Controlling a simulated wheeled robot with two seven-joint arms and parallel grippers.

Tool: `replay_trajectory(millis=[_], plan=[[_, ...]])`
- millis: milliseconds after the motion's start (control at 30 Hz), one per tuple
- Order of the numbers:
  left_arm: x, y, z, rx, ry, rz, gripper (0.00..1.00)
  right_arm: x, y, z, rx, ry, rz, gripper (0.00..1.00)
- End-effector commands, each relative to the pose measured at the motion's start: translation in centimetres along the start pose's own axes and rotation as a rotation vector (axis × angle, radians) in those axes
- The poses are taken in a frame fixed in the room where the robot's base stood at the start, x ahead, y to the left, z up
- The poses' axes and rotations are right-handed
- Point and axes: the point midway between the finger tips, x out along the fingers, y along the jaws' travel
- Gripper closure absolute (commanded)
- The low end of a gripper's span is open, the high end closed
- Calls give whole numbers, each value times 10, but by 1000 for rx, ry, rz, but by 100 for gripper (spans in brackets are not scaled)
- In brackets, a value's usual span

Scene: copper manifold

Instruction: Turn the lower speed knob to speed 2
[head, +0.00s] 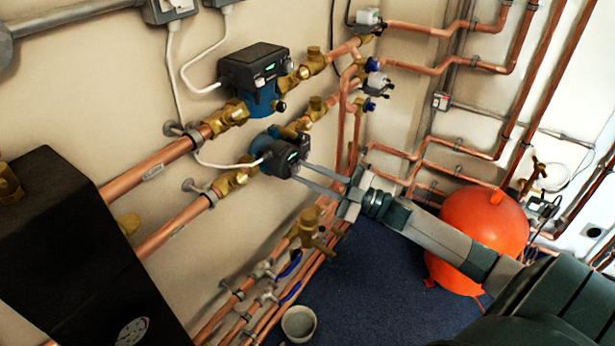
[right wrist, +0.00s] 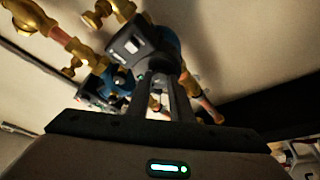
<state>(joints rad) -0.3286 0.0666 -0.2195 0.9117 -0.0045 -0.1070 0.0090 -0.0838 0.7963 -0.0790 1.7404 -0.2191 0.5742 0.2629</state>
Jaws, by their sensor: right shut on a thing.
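The lower pump (head: 282,155) has a black head with a small green display and a blue body, and sits on the lower copper pipe run. My right gripper (head: 299,172) reaches in from the right, its two fingers at the front of this pump head. In the right wrist view the fingers (right wrist: 160,76) end against the dark pump head (right wrist: 128,42). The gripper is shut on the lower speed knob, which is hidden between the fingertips. Its speed setting cannot be read. My left gripper is not in view.
The upper pump (head: 256,78) stands just above, between brass valves. Copper pipes (head: 160,170) run along the wall. A black box (head: 75,240) is at the left, an orange vessel (head: 480,225) at the right. A white bucket (head: 298,323) stands on the blue floor.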

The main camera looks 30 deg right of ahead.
Motion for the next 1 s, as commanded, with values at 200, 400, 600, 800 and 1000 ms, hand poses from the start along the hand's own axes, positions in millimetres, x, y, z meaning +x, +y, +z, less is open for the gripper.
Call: replay_trajectory(millis=[200,400,600,800,1000], plan=[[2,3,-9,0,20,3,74,0,0,0,-127,0,-55,100],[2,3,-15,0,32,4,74,0,1,0,-188,0,-80,100],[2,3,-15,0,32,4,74,0,1,0,-202,0,-85,100],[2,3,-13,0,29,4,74,0,1,0,-202,0,-85,100],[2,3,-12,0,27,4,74,0,1,0,-201,0,-85,61]])
